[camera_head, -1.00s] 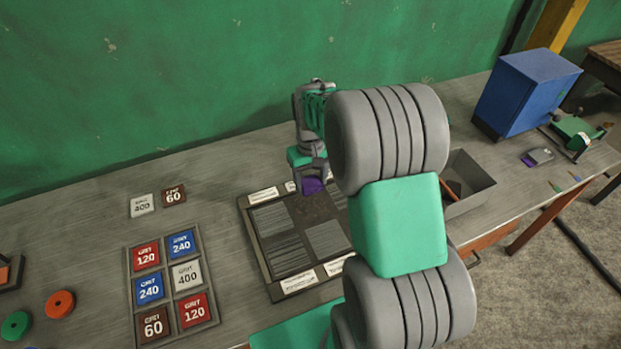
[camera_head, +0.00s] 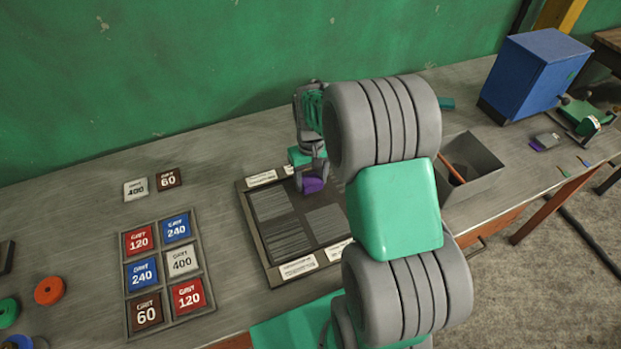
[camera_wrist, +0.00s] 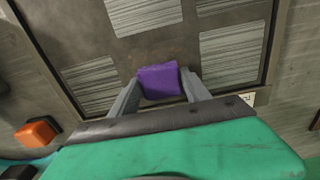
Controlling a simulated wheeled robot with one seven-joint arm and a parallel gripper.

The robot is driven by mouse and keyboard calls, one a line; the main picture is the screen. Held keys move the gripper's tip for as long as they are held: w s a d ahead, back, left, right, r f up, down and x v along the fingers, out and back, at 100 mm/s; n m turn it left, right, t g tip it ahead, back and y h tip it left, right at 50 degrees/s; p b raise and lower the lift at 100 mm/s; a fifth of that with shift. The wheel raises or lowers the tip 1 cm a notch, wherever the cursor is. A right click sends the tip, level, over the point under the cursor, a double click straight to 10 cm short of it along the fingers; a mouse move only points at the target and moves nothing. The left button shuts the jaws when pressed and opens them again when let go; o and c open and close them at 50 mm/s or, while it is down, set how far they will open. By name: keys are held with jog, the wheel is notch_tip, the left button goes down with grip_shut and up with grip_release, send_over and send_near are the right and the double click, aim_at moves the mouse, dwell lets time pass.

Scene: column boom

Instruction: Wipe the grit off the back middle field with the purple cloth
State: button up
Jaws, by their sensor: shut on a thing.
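My gripper (camera_head: 313,176) is shut on the purple cloth (camera_head: 314,186), a small folded pad. The cloth also shows between the fingers in the wrist view (camera_wrist: 160,82). It is over the back middle field of the dark framed board (camera_head: 258,240), low against it; exact contact I cannot tell. A striped back left field (camera_head: 270,204) and a front middle field (camera_head: 325,219) show beside it. My arm hides the board's right side in the head view.
A tray of grit tiles (camera_head: 210,300) lies left of the board, with two loose tiles (camera_head: 168,179) behind it. An open grey bin (camera_head: 485,178) and a blue cabinet (camera_head: 530,75) stand right. An orange block (camera_wrist: 38,132) lies beside the board. The table behind the tiles is clear.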

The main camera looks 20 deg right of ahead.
jog(key=shift+f+b, duration=0.55)
jog(key=shift+f, duration=0.2)
jog(key=shift+a, duration=0.1)
jog(key=shift+a+r, duration=0.15)
jog(key=shift+a, duration=0.75)
jog(key=shift+d, duration=0.15)
jog(key=shift+d, duration=1.85)
jog(key=shift+a+f, duration=0.15)
jog(key=shift+f, duration=0.05)
